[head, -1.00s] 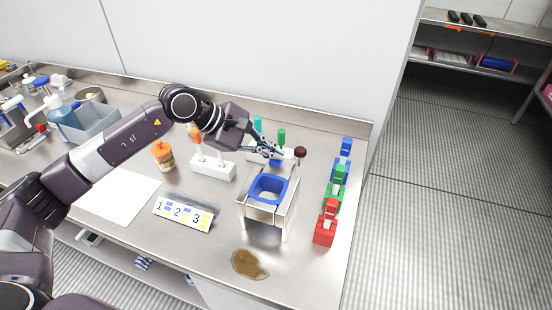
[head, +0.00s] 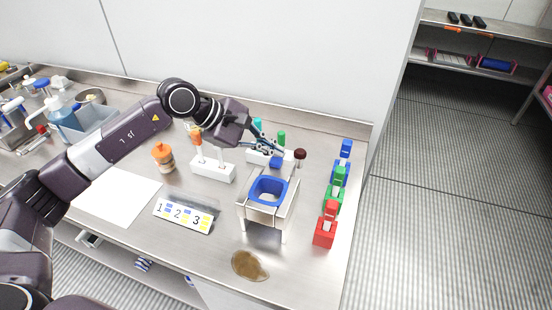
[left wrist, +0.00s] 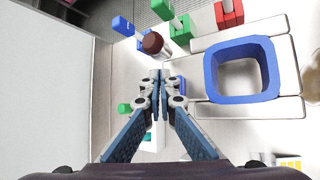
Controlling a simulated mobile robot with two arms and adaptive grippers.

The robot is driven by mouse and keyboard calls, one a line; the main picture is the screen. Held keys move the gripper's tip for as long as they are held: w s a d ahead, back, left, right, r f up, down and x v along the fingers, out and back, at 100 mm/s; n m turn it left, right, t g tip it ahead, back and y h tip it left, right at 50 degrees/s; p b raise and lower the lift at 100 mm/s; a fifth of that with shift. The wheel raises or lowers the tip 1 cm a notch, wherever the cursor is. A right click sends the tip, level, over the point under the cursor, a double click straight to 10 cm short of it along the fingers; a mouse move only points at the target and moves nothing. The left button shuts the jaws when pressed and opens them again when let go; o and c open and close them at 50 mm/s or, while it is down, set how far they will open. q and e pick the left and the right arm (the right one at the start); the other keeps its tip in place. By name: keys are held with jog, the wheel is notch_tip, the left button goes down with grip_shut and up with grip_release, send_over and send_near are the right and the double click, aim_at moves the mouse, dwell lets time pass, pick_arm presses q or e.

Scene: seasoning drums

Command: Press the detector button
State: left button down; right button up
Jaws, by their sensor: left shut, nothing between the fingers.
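My left gripper (head: 281,152) reaches in from the left over the back of the bench, above a white rack (head: 256,157). In the left wrist view the fingertips (left wrist: 160,74) of my left gripper are together and hold nothing. A small blue block (head: 276,162) sits just below and in front of the fingertips, partly hidden by the fingers in the wrist view. A white stand with a blue-rimmed square basin (head: 268,201) stands in front of it. A dark red round top (head: 300,153) is just right of the fingertips. I cannot tell for certain which part is the detector button.
Blue (head: 341,172), green (head: 334,199) and red (head: 324,233) blocks line the right edge. A numbered panel (head: 184,214), a white rack with orange-topped parts (head: 212,168), an orange bottle (head: 163,157) and white paper (head: 117,194) lie left. A brown patch (head: 249,265) is in front.

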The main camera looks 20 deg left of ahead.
aim_at(273, 161)
pick_arm(q)
jog(key=shift+r+p, duration=1.05)
jog(key=shift+r, duration=1.5)
jog(key=shift+f, duration=0.15)
